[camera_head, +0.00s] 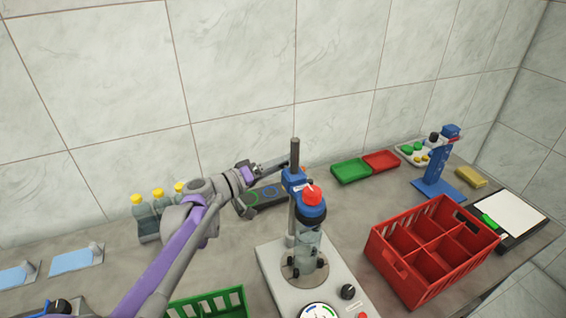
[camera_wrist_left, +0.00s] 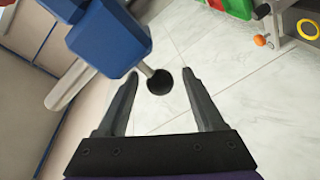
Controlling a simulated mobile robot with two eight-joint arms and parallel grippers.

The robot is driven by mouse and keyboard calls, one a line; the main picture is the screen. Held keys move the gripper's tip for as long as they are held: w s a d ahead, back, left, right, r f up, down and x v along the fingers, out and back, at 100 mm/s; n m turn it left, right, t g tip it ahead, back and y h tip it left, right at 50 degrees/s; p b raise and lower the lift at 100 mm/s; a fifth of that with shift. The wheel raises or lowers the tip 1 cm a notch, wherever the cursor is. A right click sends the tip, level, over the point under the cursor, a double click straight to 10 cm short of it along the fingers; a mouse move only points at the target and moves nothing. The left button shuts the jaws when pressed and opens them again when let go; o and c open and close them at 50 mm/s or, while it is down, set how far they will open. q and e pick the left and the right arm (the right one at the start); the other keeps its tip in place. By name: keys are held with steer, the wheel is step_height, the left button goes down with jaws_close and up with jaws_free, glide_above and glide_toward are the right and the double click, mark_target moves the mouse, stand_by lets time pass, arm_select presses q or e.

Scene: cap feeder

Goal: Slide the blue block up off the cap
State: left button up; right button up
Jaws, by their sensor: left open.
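The blue block (camera_head: 292,182) sits on an upright grey post, level with the red cap (camera_head: 313,195). The cap rests in a blue ring (camera_head: 311,213) above a clear bottle (camera_head: 307,243). In the left wrist view, the blue block (camera_wrist_left: 110,38) fills the upper left, with a short metal rod ending in a black knob (camera_wrist_left: 158,82). My left gripper (camera_wrist_left: 160,74) is open, its fingers on either side of the knob in that view; contact cannot be told. In the head view, my left gripper (camera_head: 276,170) is just left of the post. My right gripper is out of view.
The post stands on a pale base (camera_head: 268,262) with dials. A red crate (camera_head: 400,275) is to the right and a green crate (camera_head: 240,300) at the front. Green (camera_head: 350,171) and red (camera_head: 381,161) trays lie behind. Yellow-capped bottles (camera_head: 145,215) stand left.

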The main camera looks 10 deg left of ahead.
arm_select(q)
steer(key=shift+w+d, duration=0.15)
steer(key=shift+w, duration=0.05)
jaws_close()
stand_by(0.3)
stand_by(1.1)
